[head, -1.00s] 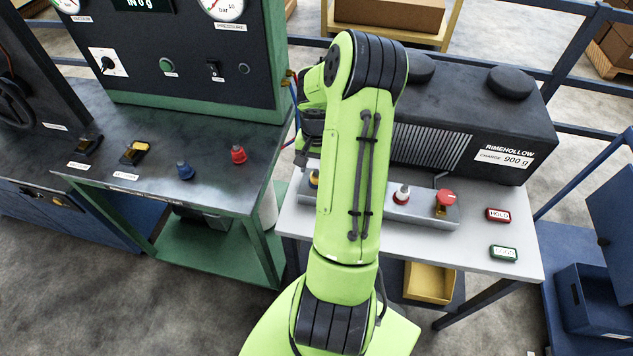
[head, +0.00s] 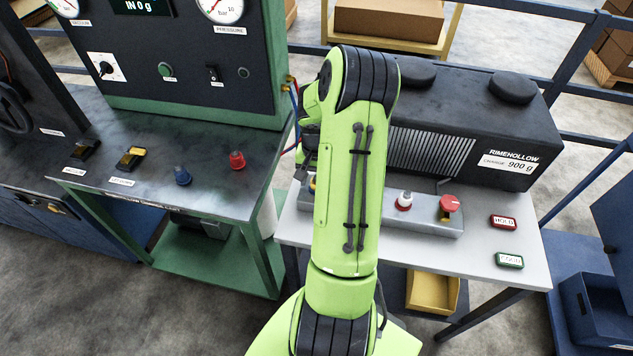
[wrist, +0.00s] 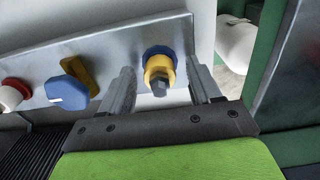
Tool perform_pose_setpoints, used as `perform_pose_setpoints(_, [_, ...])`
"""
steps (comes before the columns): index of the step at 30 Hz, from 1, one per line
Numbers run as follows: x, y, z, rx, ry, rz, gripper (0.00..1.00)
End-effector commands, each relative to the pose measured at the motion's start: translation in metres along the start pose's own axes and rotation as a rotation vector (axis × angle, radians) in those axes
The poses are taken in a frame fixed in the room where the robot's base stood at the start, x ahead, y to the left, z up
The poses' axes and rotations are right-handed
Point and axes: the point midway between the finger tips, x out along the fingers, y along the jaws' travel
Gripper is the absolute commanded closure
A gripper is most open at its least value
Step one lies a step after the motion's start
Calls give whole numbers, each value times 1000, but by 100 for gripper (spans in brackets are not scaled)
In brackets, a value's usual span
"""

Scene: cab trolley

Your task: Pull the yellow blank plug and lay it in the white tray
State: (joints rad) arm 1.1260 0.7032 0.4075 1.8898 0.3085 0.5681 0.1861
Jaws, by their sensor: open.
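The yellow blank plug (wrist: 158,68) sits in a blue collar (wrist: 157,51) on the grey metal block, with a dark hex end facing the wrist camera. My gripper (wrist: 166,88) is open, one finger on each side of the plug, with visible gaps between them. In the head view my arm hides most of this spot; only a small yellow part (head: 312,183) shows at its left edge. I cannot make out a white tray in either view.
Beside the plug on the block are a blue handle (wrist: 67,92) over a yellow part and a red-and-white fitting (head: 404,200). A red knob (head: 449,203) stands farther right. A dark machine (head: 470,120) stands behind; a green bench (head: 190,210) is left.

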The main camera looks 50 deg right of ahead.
Motion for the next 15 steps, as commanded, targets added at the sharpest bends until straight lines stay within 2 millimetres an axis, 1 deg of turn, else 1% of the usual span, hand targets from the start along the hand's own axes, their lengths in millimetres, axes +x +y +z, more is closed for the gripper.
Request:
perform_pose_setpoints(11, [0,0,0,1,0,1,37])
perform_pose_setpoints(12, [0,0,0,1,0,0,39])
perform_pose_setpoints(14, [0,0,0,1,0,0,48])
perform_pose_setpoints(15, [0,0,0,1,0,1,54])
